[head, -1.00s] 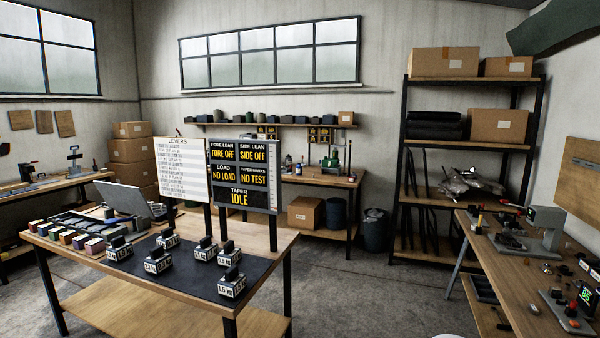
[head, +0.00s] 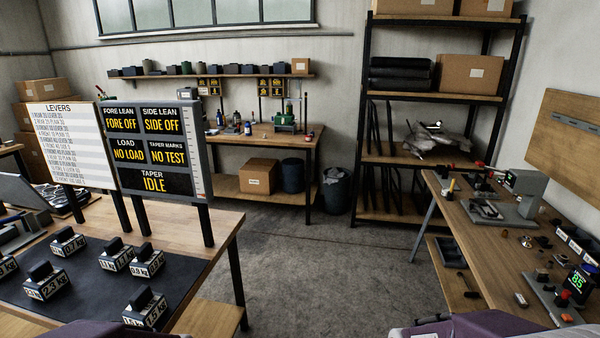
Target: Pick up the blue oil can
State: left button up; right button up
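Several small bottles and cans stand on the back workbench (head: 290,146), near its left end. Neither of my grippers is in view; only purple parts, which look like my own arms, show at the bottom edge, far from the back bench.
A near table (head: 205,236) with labelled weights and a status board (head: 155,150) fills the left. A right bench (head: 480,235) holds tools. Grey floor (head: 330,270) lies open between them. A bin (head: 336,190) and shelving (head: 397,158) stand beside the back bench.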

aim_at(249, 129)
jog(key=i+z, duration=0.45)
jog(key=i, duration=1.75)
jog(key=i+u, duration=0.25)
jog(key=i, duration=0.2)
jog(key=i+u, duration=0.25)
jog(key=i, duration=0.25)
jog(key=i+u, duration=0.25)
jog(key=i, duration=0.2)
jog(key=i+l+u, duration=0.25)
jog(key=i, duration=0.2)
jog(key=i+l+u, duration=0.25)
jog(key=i, duration=0.2)
jog(key=i+j+u, duration=0.2)
jog(key=i+u, duration=0.15)
jog(key=i, duration=0.35)
jog(key=i+u, duration=0.35)
jog(key=i, duration=0.35)
jog(key=i+j+z, duration=0.2)
jog(key=z, duration=0.2)
jog(key=i+j+z, duration=0.65)
jog(key=z, duration=0.2)
jog(key=i+j+z, duration=0.15)
jog(key=j+z, duration=0.3)
jog(key=i+j+z, duration=0.15)
jog(key=j+z, duration=0.25)
jog(key=j, duration=0.3)
jog(key=j+z, duration=0.45)
jog(key=j, duration=0.2)
